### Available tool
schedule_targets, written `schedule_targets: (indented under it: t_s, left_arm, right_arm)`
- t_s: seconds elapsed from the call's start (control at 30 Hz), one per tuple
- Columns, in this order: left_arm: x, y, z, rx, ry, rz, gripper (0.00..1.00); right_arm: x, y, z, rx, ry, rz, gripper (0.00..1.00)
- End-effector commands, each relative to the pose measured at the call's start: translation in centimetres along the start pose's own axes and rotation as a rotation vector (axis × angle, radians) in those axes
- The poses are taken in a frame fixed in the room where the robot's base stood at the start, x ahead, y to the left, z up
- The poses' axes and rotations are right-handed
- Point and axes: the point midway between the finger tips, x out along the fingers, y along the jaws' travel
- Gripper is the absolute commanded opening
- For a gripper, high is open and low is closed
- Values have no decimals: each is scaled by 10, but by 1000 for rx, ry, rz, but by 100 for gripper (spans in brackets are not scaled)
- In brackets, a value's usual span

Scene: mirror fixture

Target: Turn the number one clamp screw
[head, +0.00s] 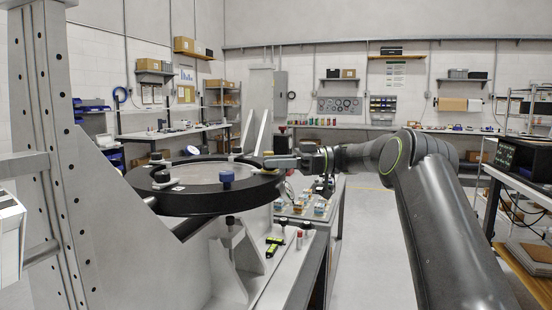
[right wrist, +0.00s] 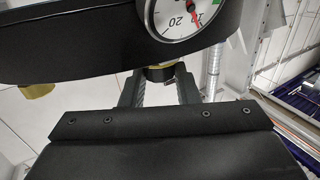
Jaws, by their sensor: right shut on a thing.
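The round mirror fixture (head: 190,200) has a thick black ring around a pale grey disc. My right gripper (head: 272,162) reaches in from the right to the ring's right rim. In the right wrist view the gripper (right wrist: 160,78) is shut on a clamp screw (right wrist: 158,73) with a dark knob and brass collar under the ring's edge. Other clamp screws show on the ring: one with a blue knob (head: 227,178) at the front and one at the back left (head: 156,158). I cannot read any screw numbers. My left gripper is not in view.
A dial gauge (right wrist: 185,12) with a red needle sits above the gripped screw. A tall grey bracket (head: 75,180) stands left of the ring. A yellow-green tool (head: 274,241) lies on the bench below. Open floor (head: 365,240) shows to the right.

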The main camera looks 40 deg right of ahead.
Motion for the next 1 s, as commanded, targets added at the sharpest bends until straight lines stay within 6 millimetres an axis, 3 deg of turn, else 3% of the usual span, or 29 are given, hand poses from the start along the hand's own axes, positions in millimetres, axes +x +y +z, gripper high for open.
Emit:
schedule_targets:
  t_s: [0.2, 0.9, 0.93, 1.0]
  left_arm:
    - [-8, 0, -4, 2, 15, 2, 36]
    - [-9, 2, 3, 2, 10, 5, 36]
    - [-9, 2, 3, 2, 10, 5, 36]
    - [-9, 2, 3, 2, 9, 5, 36]
  right_arm:
    - [0, 3, -5, -7, 4, -51, 6]
    - [0, 1, -4, -11, 8, -95, 6]
    - [0, 1, -4, -11, 8, -95, 31]
    - [0, 1, -4, -10, 8, -95, 40]
